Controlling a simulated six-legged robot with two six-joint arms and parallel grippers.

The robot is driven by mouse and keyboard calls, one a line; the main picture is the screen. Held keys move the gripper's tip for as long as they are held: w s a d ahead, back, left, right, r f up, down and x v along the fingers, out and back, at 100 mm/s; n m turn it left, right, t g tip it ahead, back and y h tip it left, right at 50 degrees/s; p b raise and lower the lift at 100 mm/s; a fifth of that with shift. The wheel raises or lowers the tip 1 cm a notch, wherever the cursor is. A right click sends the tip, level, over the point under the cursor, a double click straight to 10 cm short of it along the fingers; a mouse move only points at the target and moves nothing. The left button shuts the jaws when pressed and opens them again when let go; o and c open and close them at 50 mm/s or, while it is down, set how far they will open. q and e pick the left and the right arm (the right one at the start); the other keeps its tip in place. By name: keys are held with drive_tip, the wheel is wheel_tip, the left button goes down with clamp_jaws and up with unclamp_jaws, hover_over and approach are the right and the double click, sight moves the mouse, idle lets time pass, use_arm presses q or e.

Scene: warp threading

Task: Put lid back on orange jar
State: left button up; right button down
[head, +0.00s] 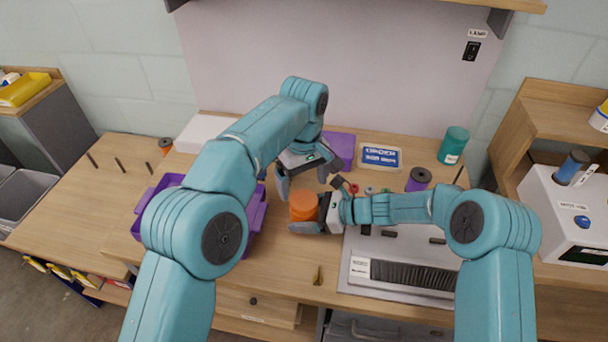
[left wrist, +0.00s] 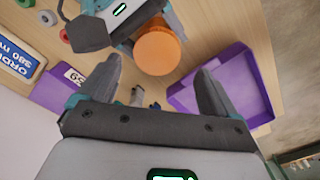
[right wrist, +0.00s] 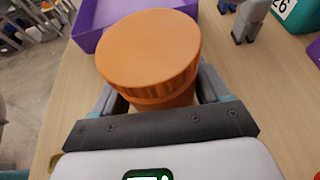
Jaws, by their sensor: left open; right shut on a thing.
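The orange jar (head: 303,206) stands upright in the middle of the workbench. My right gripper (head: 312,214) is shut on it from the right. In the right wrist view the jar (right wrist: 150,62) shows a wide, flat orange top with a ridged rim, seated over a narrower body; this looks like the lid on the jar. The left wrist view shows the round orange top (left wrist: 158,52) from above. My left gripper (head: 304,180) is open and empty, just behind and above the jar, apart from it. No separate orange lid shows.
A purple bin (head: 256,215) stands left of the jar, close by. A purple box (head: 342,148) and an order sign (head: 380,157) are behind. A grey loom-like tray (head: 402,273) lies to the right. A small brass item (head: 318,276) lies in front on bare wood.

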sight(304, 200)
use_arm(q)
wheel_tip(304, 200, up, 2)
drive_tip(key=n, duration=0.4)
drive_tip(key=shift+a+n, duration=0.15)
drive_tip(key=shift+n, duration=0.25)
drive_tip(key=shift+w+r+n, duration=0.1)
drive_tip(key=shift+r+n, duration=0.2)
drive_tip(key=shift+r, duration=0.05)
drive_tip(key=shift+d, duration=0.2)
drive_tip(key=shift+f, duration=4)
